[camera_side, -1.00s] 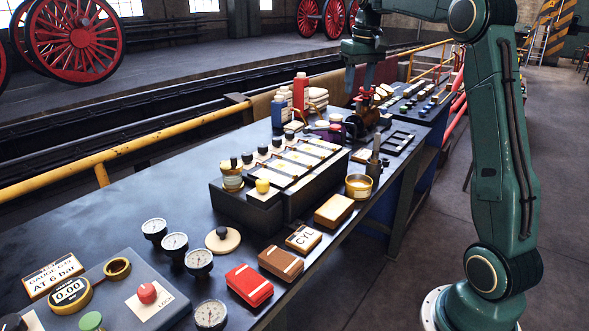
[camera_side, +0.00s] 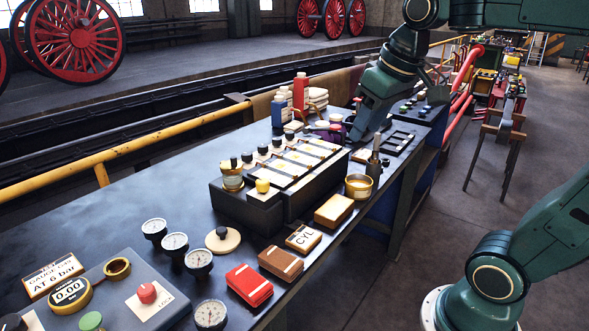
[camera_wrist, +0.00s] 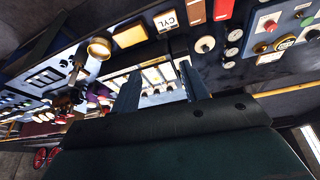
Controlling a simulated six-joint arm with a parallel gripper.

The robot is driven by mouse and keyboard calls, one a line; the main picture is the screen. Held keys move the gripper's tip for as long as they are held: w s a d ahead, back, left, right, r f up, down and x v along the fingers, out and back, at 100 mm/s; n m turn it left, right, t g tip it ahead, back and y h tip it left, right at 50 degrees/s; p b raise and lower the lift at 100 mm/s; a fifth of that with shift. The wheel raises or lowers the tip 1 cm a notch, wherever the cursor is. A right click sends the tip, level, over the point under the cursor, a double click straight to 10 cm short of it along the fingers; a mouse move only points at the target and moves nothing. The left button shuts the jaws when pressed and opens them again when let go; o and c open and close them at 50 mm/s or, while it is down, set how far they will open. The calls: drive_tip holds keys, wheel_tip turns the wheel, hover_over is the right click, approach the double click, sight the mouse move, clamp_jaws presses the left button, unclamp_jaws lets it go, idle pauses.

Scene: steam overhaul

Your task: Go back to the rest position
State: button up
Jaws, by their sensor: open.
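My gripper (camera_side: 364,122) is above the far half of the dark workbench (camera_side: 125,200) in the side view, its fingers pointing down and to the left. In the wrist view my gripper (camera_wrist: 162,84) shows two dark fingers set apart with nothing held between them. Behind the fingers lies the long block with pale panels and a row of dark knobs (camera_wrist: 160,77). The same block (camera_side: 262,205) stands in the middle of the bench in the side view. In that view my gripper hides part of the bench behind it.
Gauges (camera_side: 174,244), a red box (camera_side: 249,285), brown boxes (camera_side: 334,210) and a brass cup (camera_side: 358,187) line the near bench. Bottles (camera_side: 301,92) stand at the back. A yellow rail (camera_side: 125,148) runs behind. Open floor (camera_side: 440,215) lies to the right.

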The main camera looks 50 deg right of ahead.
drive_tip(key=s+a+f+n+t, duration=0.1)
drive_tip(key=s+a+f, duration=0.4)
drive_tip(key=s, duration=0.3)
drive_tip(key=shift+s+f+n+y, duration=0.3)
drive_tip(key=shift+s+f+y, duration=0.1)
drive_tip(key=shift+f, duration=0.5)
